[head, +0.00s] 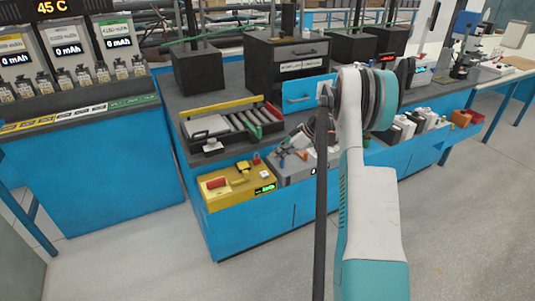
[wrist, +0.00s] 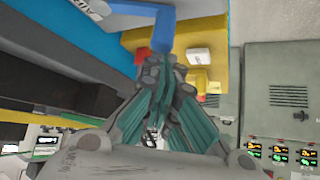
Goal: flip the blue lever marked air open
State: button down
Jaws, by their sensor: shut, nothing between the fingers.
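A blue lever (wrist: 165,28) shows at the top middle of the wrist view, beside a grey panel with a white label (wrist: 92,8) that seems to read AIR. My gripper (wrist: 168,68) is shut and empty, with its fingertips right at the near end of the lever. I cannot tell whether they touch it. In the head view my gripper (head: 296,140) is small, above the grey box (head: 292,175) on the blue bench. The lever cannot be picked out clearly there, as my arm and gripper crowd that spot.
A red part (wrist: 142,55) sits just left of my fingertips in the wrist view. A yellow box (head: 225,197) with a red part and a green display stands left of the grey box. A roller tray (head: 192,130) lies behind. The floor (head: 150,250) in front is clear.

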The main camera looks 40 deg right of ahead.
aim_at(287, 168)
jog(key=shift+s+d, duration=0.45)
jog(key=shift+d, duration=0.2)
jog(key=shift+s+d, duration=0.45)
jog(key=shift+d, duration=0.4)
jog(key=shift+p, duration=0.3)
